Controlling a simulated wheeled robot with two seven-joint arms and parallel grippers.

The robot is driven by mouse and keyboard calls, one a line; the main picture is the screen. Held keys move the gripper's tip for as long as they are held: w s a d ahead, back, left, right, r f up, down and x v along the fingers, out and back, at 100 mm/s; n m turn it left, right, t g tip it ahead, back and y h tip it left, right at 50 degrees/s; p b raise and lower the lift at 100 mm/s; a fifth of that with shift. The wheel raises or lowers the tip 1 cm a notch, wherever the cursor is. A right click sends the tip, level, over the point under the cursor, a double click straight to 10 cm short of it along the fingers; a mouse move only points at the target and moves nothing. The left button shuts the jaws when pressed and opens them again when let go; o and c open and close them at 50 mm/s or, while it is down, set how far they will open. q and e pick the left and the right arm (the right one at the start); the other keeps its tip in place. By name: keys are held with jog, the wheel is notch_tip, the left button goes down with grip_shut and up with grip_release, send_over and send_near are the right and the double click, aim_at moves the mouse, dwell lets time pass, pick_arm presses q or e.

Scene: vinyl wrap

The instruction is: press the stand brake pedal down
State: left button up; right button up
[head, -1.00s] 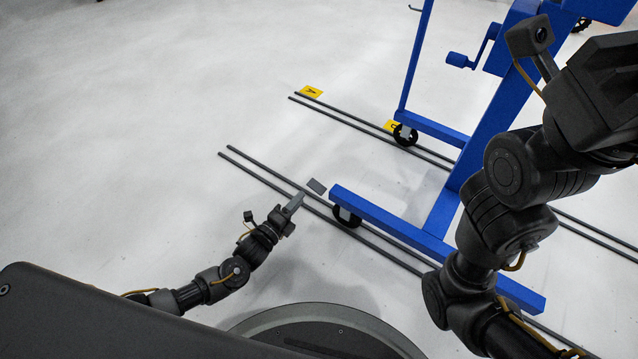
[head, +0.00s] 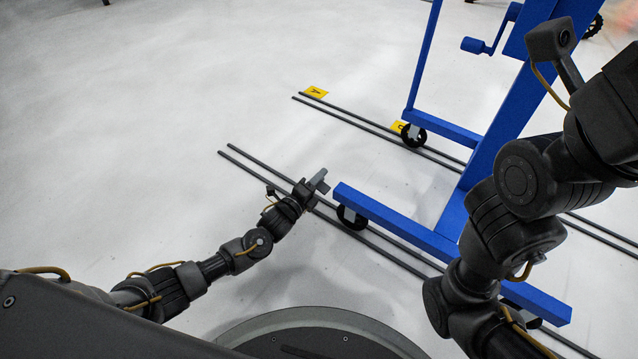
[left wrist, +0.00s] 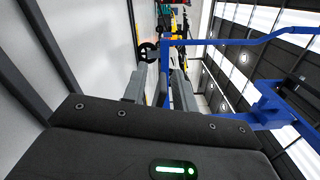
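The blue stand (head: 390,215) rests on black casters on the floor rails. The brake pedal (head: 322,186) is a small grey plate just left of the near end of the stand's foot, and my gripper now partly covers it. My left gripper (head: 317,180) is low over the pedal, its fingertips at or on it; I cannot tell whether they touch or how far the pedal is tilted. In the left wrist view the two grey fingers (left wrist: 158,89) stand apart, with the blue foot showing beyond them. My right arm crosses the right side; its gripper is out of frame.
Dark rail pairs (head: 265,177) run along the floor under the stand. Yellow markers (head: 316,92) lie by the far rails. A blue crank handle (head: 474,45) sticks out of the stand. The white floor at left is clear.

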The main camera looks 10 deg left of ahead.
pick_arm(q)
jog(key=shift+w, duration=0.15)
grip_shut()
dwell(0.4)
jog(key=shift+f+n+p, duration=0.35)
jog(key=shift+n+p, duration=0.1)
jog(key=shift+n, duration=0.45)
jog(key=f+n, duration=0.1)
jog(key=n, duration=0.1)
jog(key=shift+f+n+p, duration=0.15)
jog(key=shift+n+p, duration=0.15)
jog(key=shift+n, duration=0.1)
jog(key=shift+f+n, duration=0.35)
jog(key=shift+n, duration=0.45)
